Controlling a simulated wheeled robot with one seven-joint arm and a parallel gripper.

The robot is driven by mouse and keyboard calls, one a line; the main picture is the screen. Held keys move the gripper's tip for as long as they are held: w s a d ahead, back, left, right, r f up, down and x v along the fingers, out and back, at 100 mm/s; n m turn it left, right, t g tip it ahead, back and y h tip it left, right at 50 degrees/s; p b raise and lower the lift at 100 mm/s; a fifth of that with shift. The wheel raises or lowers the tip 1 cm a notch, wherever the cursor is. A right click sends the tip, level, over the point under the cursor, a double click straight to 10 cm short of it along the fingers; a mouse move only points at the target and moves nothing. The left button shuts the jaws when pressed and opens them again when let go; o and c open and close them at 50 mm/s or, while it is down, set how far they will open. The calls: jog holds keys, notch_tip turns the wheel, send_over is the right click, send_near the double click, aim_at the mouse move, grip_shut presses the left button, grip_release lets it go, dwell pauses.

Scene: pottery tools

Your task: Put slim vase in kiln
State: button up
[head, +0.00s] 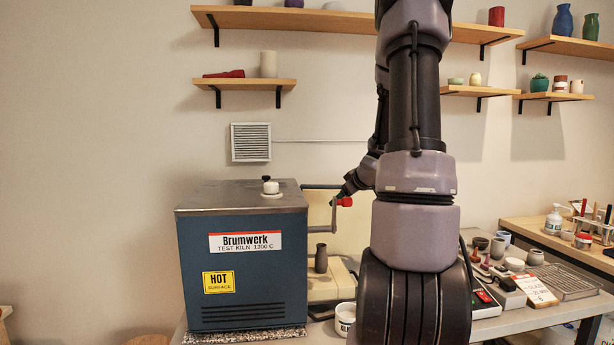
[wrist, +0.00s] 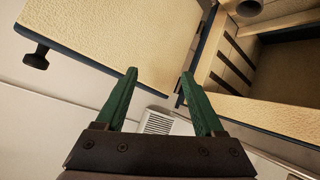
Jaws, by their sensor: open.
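The slim vase, a dark grey narrow-necked one (head: 321,258), stands upright just right of the blue kiln (head: 243,262) in the head view. A grey round-mouthed piece (wrist: 248,8) at the top edge of the wrist view may be the same vase, but it is cut off. The kiln's door (wrist: 110,35) is open, and its cream-lined chamber (wrist: 285,65) shows in the wrist view. My gripper (wrist: 160,73) is open, with nothing between its green fingers. In the head view my gripper (head: 347,189) is near the red knob, above and right of the vase, partly hidden by my arm.
A white bowl (head: 345,318) is at the front, partly behind my arm. Small pots, tools and a wire rack (head: 565,282) crowd the right bench. Wall shelves hold pottery.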

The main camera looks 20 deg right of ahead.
jog(key=s+a+r+m+g+h, duration=0.1)
jog(key=s+a+r+m+h, duration=0.1)
jog(key=s+a+r+m, duration=0.25)
jog(key=s+a+r+m+g+h, duration=0.1)
jog(key=s+a+r+h, duration=0.1)
jog(key=s+a+r, duration=0.45)
jog(key=s+a+r+m+g+y, duration=0.2)
jog(key=s+a+y, duration=0.4)
jog(key=s+a, duration=0.7)
jog(key=shift+s+a+r+m, duration=0.3)
jog(key=shift+s+r+m, duration=0.25)
jog(key=shift+s, duration=0.55)
